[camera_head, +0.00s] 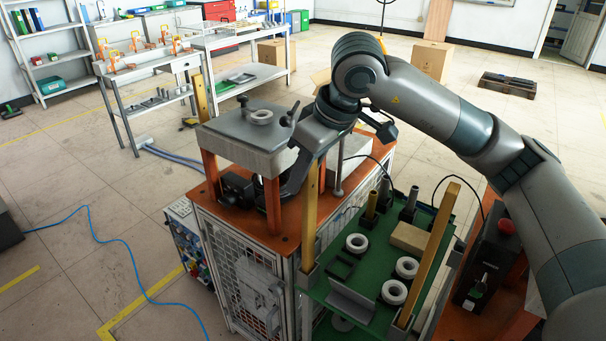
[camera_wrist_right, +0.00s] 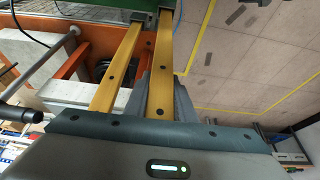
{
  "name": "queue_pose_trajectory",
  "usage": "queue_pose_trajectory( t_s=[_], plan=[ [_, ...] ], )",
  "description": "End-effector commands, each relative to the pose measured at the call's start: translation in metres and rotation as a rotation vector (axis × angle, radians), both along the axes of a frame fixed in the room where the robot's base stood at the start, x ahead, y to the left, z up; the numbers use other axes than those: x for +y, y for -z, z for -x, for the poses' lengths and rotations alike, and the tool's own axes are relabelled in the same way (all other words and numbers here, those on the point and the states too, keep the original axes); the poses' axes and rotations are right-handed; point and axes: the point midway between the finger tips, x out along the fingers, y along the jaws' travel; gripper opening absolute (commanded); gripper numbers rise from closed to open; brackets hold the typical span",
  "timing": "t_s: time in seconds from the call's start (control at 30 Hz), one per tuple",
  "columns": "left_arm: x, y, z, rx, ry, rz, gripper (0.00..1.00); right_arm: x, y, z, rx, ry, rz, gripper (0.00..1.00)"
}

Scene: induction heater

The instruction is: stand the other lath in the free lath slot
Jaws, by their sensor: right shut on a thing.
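My right gripper (camera_head: 312,155) comes in from the right above the front-left corner of the green rack and is shut on a yellow lath (camera_head: 309,220). This lath is roughly upright, its lower end at a grey slot bracket (camera_head: 307,278); I cannot tell if it is seated. In the right wrist view the held lath (camera_wrist_right: 166,65) runs between the dark fingers, with a second yellow lath (camera_wrist_right: 117,70) beside it and apart. In the head view another lath (camera_head: 431,250) stands at the front-right side of the rack. My left gripper is not in view.
The green rack (camera_head: 325,291) holds white rings, a tan block (camera_head: 409,238) and dark posts. The heater's grey block (camera_head: 245,140) on orange legs is close left of my gripper. A yellow post (camera_head: 200,98) stands behind it.

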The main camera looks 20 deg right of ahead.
Motion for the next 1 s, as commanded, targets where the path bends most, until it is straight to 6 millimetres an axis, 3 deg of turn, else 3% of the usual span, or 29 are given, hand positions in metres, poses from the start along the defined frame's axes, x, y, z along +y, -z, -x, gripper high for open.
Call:
queue_pose_trajectory(
  t_s=[0.23,0.27,0.33,0.77,1.0],
  plan=[
    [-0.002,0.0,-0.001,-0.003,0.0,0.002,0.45,0.0,0.001,0.0,0.001,0.0,0.001,0.0],
    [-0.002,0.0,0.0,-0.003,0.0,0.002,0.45,0.0,0.001,0.0,0.001,0.0,0.001,0.28],
    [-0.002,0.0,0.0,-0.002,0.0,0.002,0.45,0.0,0.001,0.0,0.001,0.0,0.001,0.45],
    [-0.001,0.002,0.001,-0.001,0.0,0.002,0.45,-0.001,-0.002,0.001,0.0,0.0,0.0,0.45],
    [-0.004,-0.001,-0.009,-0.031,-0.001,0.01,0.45,-0.006,-0.023,0.007,-0.002,0.0,-0.001,0.45]
  ],
)
